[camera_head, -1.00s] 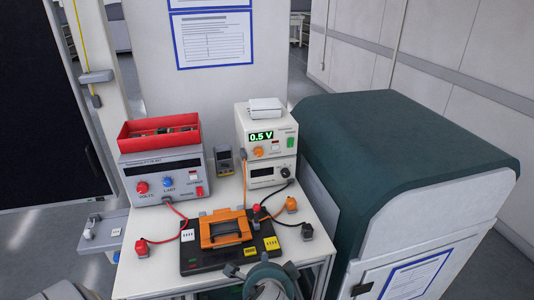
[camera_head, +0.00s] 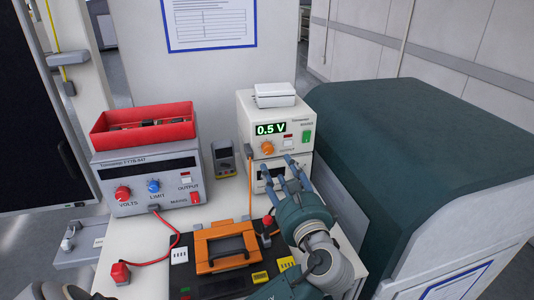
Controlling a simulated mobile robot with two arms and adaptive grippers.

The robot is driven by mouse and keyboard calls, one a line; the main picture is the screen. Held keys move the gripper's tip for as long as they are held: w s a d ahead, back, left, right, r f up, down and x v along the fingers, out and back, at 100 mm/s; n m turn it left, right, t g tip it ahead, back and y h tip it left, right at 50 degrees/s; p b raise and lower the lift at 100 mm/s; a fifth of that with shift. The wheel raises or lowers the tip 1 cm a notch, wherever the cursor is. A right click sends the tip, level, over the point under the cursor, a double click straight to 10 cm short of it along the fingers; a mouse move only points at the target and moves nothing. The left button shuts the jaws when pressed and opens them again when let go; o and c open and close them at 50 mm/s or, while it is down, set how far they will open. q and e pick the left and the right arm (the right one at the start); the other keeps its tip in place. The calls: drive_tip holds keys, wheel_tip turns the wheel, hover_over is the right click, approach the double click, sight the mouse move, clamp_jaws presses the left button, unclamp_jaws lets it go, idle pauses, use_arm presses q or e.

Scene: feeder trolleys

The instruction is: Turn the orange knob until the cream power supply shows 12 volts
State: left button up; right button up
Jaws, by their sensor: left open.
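The cream power supply (camera_head: 299,123) stands at the back right of the bench on a second cream unit. Its green display (camera_head: 271,128) reads 0.5 V. The orange knob (camera_head: 267,149) is on its front, below the display. My left gripper (camera_head: 277,172) is open in front of the units, its fingers pointing up toward the front panel. The fingertips are below and to the right of the orange knob, apparently not touching it. The gripper hides much of the lower unit's front. My right gripper is not in view.
A grey power supply (camera_head: 125,179) with red and blue knobs stands left, bearing a red tray (camera_head: 144,126). An orange-handled device (camera_head: 222,235) lies in front. A small meter (camera_head: 223,160) stands between the supplies. A green-topped cabinet (camera_head: 395,145) bounds the right.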

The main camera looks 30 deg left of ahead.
sight(268, 151)
use_arm(q)
drive_tip(key=x, duration=0.4)
drive_tip(key=shift+w+a+r+p, duration=0.15)
drive_tip(key=shift+a+r+p, duration=0.15)
drive_tip(key=shift+p, duration=0.1)
drive_tip(key=x, duration=0.3)
drive_tip(key=shift+f, duration=0.2)
drive_tip(key=shift+w+a, duration=0.4)
drive_tip(key=shift+a, duration=0.1)
drive_tip(key=shift+w+a, duration=0.1)
drive_tip(key=shift+a, duration=0.05)
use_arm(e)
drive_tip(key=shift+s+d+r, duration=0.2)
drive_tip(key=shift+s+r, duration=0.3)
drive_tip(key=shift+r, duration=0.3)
use_arm(q)
drive_tip(key=c, duration=0.9)
drive_tip(key=shift+f, duration=0.1)
clamp_jaws()
drive_tip(key=shift+p, duration=0.3)
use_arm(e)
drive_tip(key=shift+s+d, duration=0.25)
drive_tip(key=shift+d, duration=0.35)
